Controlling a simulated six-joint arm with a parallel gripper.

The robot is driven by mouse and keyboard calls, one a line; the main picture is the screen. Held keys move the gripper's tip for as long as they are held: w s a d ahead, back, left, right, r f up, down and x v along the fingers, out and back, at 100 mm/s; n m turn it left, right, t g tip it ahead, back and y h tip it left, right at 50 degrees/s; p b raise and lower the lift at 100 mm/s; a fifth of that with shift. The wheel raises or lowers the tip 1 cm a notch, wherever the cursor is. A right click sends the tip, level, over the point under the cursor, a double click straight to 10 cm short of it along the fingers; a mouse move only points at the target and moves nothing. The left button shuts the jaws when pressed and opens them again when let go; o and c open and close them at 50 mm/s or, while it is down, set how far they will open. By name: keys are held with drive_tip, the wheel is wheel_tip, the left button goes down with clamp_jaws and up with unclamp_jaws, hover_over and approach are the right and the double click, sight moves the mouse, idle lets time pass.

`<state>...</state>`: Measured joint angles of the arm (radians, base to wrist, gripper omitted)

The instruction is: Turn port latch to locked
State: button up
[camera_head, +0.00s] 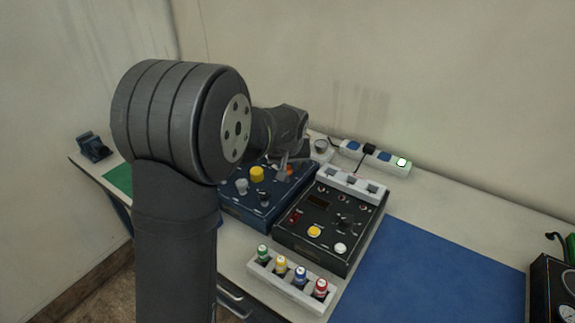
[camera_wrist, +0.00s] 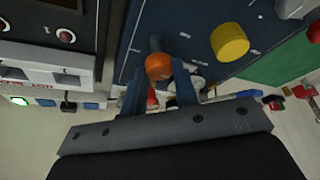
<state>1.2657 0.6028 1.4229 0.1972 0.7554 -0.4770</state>
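A blue panel box (camera_head: 236,207) stands on the table and carries a lever with an orange knob (camera_head: 290,169). I cannot tell for certain which control is the port latch. In the wrist view the orange knob (camera_wrist: 158,67) sits on a dark stem, just ahead of and between my fingertips. My gripper (camera_wrist: 158,92) is open, one finger on each side, with no clear contact visible. In the head view my gripper (camera_head: 282,170) is over the far part of the blue panel, partly hidden by my arm. A yellow knob (camera_wrist: 229,42) is beside the lever.
A black panel box (camera_head: 325,238) stands right of the blue one. A rack (camera_head: 290,285) of several coloured caps is in front. A power strip (camera_head: 376,157) lies behind. A blue mat (camera_head: 430,275) is clear at right. A small blue device (camera_head: 94,147) stands far left.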

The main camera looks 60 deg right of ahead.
drive_tip(key=shift+m, duration=0.4)
drive_tip(key=m, duration=0.1)
drive_tip(key=m+g, duration=0.1)
drive_tip(key=shift+w+a+m+h, duration=0.1)
drive_tip(key=shift+w+m+h, duration=0.05)
drive_tip(key=shift+m+h, duration=0.15)
drive_tip(key=m+g, duration=0.1)
drive_tip(key=m, duration=0.2)
drive_tip(key=shift+w+m+g, duration=0.1)
drive_tip(key=shift+m+g, duration=0.2)
drive_tip(key=shift+m, duration=0.1)
drive_tip(key=m+g, duration=0.1)
drive_tip(key=m, duration=0.3)
drive_tip(key=shift+w+g, duration=0.1)
drive_tip(key=shift+g, duration=0.3)
drive_tip(key=shift+m+g, duration=0.6)
drive_tip(key=shift+m, duration=1.2)
drive_tip(key=shift+y, duration=0.4)
drive_tip(key=o, duration=1)
